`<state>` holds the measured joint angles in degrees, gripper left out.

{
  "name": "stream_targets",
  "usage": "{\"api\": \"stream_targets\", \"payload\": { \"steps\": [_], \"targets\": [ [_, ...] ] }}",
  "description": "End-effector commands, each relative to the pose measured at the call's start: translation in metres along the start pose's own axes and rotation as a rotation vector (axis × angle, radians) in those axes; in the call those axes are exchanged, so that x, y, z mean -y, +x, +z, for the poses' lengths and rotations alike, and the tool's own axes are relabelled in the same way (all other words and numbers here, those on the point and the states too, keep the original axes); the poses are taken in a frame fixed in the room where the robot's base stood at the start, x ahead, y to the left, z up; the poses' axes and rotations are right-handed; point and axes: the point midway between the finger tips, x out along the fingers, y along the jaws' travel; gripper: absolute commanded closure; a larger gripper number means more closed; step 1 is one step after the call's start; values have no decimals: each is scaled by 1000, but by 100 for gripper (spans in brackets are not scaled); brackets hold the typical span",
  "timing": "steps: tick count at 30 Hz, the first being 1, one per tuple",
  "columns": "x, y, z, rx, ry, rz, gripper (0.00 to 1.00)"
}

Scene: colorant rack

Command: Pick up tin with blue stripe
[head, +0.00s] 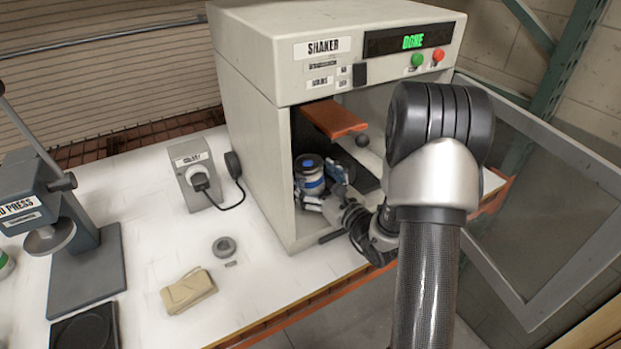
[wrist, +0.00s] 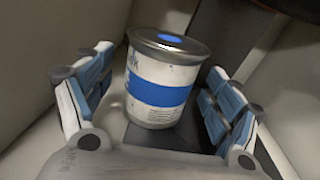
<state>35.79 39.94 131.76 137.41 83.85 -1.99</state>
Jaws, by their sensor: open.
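The tin with the blue stripe (head: 309,178) stands inside the open shaker (head: 245,120), near its left wall. In the wrist view the tin (wrist: 158,93) is white with a blue band, a grey metal rim and a blue dot on its lid. It looks tilted in that view. My gripper (wrist: 160,115) is open, with one blue-padded finger on each side of the tin. A gap shows between the tin and each finger. In the head view my gripper (head: 325,190) reaches into the shaker and is partly hidden by my arm.
An orange plate (head: 335,118) hangs above the tin inside the shaker. The shaker's glass door (head: 555,210) stands open at the right.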

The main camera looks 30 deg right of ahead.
Motion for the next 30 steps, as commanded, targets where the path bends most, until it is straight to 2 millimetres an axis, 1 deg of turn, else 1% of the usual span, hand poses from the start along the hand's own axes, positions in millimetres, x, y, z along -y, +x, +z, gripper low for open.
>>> {"api": "stream_targets", "payload": {
  "steps": [1, 3, 6, 15, 30],
  "targets": [
    [-1, 5, 0, 2, 0, 1, 16],
    [-1, 10, 0, 1, 1, 1, 16],
    [0, 14, 0, 1, 0, 0, 16],
    [0, 14, 0, 0, 1, 0, 17],
    [0, 14, 0, 0, 1, 0, 50]
  ]
}}
